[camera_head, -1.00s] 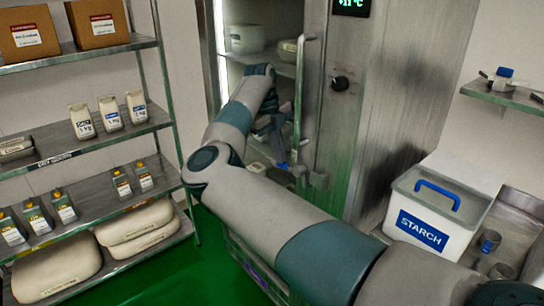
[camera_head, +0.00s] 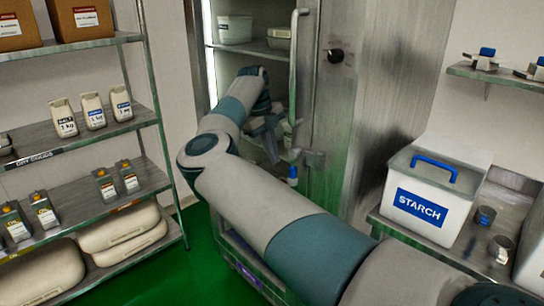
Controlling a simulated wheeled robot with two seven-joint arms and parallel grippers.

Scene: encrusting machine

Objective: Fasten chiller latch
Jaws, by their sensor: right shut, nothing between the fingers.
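The steel chiller (camera_head: 385,90) stands at the back, with its shelved inside visible left of a tall vertical handle (camera_head: 299,70). I cannot tell if that side is open or behind glass. My right arm reaches across to the chiller front. Contact is unclear. My forearm and wrist hide part of the chiller's lower front. My left gripper is out of view.
A shelf rack (camera_head: 85,208) with boxes, bags, bottles and sacks stands at the left. A white starch bin (camera_head: 430,205) with a blue handle sits on the steel counter at the right. A wall shelf (camera_head: 490,73) is above it. Green floor shows between rack and chiller.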

